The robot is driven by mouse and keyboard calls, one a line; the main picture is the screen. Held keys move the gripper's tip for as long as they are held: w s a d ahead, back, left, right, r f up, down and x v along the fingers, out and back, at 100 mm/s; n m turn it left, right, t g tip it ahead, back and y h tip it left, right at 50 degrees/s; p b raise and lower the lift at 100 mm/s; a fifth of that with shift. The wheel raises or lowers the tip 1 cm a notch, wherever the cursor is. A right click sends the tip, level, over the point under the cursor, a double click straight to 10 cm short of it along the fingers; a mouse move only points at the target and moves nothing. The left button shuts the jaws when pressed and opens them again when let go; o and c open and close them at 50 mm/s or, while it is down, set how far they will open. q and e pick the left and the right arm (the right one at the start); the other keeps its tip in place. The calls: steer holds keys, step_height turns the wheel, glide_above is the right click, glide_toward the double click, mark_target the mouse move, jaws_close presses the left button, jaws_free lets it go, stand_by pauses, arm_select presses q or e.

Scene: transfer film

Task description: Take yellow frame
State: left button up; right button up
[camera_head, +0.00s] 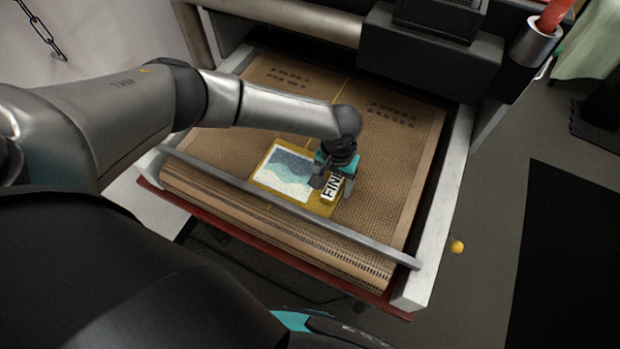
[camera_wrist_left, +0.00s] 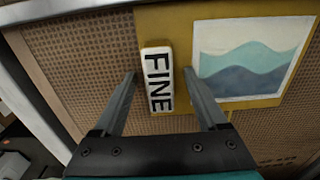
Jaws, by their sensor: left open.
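The yellow frame (camera_head: 263,177) lies flat on the brown perforated bed, with a picture of blue-green waves (camera_head: 288,174) in it. A white block marked "FINE" (camera_head: 331,187) sits on the frame's right part in the head view. In the left wrist view the frame (camera_wrist_left: 180,22) fills the upper middle, and the block (camera_wrist_left: 157,80) shows between my fingers. My left gripper (camera_wrist_left: 165,84) is open, with one finger on each side of the block and nothing held. In the head view the left gripper (camera_head: 328,184) is over the block and partly hides it. My right gripper is not in view.
The perforated bed (camera_head: 390,150) has a metal bar (camera_head: 290,212) across its front and a pale side rail (camera_head: 440,210) at right. A dark machine housing (camera_head: 430,60) stands at the back. A small yellow ball (camera_head: 457,247) is right of the rail.

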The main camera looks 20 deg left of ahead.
arm_select(q)
jaws_close()
stand_by(0.6)
